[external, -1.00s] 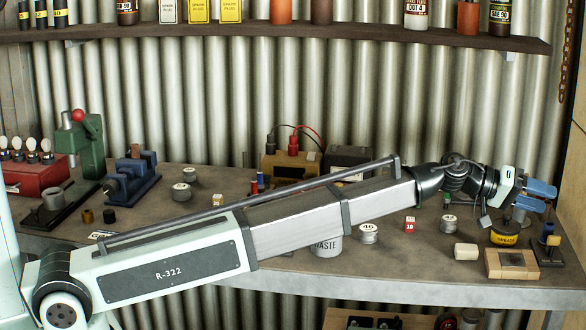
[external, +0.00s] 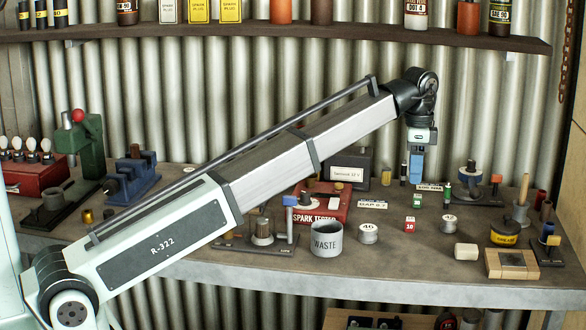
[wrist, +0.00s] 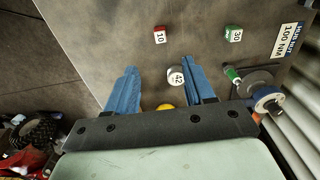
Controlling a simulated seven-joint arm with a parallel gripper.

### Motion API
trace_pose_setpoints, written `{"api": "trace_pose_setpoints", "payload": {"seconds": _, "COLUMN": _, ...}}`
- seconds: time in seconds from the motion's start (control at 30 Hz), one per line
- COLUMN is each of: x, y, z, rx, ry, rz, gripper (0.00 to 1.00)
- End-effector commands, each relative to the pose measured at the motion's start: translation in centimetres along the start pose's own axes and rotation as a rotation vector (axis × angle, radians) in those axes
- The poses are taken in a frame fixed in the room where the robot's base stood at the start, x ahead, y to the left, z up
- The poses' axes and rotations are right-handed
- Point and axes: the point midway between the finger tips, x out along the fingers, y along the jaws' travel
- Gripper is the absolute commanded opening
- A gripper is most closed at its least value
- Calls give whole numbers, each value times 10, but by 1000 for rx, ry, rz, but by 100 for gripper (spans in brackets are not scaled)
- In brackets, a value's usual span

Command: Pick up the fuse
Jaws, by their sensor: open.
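Two small numbered blocks look like fuses; which one is meant I cannot tell. The red one marked 10 (external: 409,225) stands on the bench and shows at the top middle of the wrist view (wrist: 160,35). The green one marked 30 (external: 417,201) stands behind it, and shows at the upper right of the wrist view (wrist: 233,34). My gripper (external: 416,178) points down above the bench, its blue fingers open and empty. In the wrist view its fingertips (wrist: 159,66) are spread, with both blocks beyond them.
A spool marked 42 (external: 449,224) shows near the right finger in the wrist view (wrist: 176,76). The bench front is fairly clear.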

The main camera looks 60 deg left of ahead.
Motion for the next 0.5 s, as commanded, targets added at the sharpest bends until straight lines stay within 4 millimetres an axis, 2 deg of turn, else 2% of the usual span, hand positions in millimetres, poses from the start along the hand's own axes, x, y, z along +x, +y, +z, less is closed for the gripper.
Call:
{"api": "trace_pose_setpoints", "payload": {"seconds": 0.17, "x": 8, "y": -1, "z": 4, "rx": 2, "ry": -15, "rz": 1, "gripper": 53}}
{"api": "trace_pose_setpoints", "payload": {"seconds": 0.5, "x": 62, "y": 0, "z": 5, "rx": 1, "ry": -13, "rz": 2, "gripper": 53}}
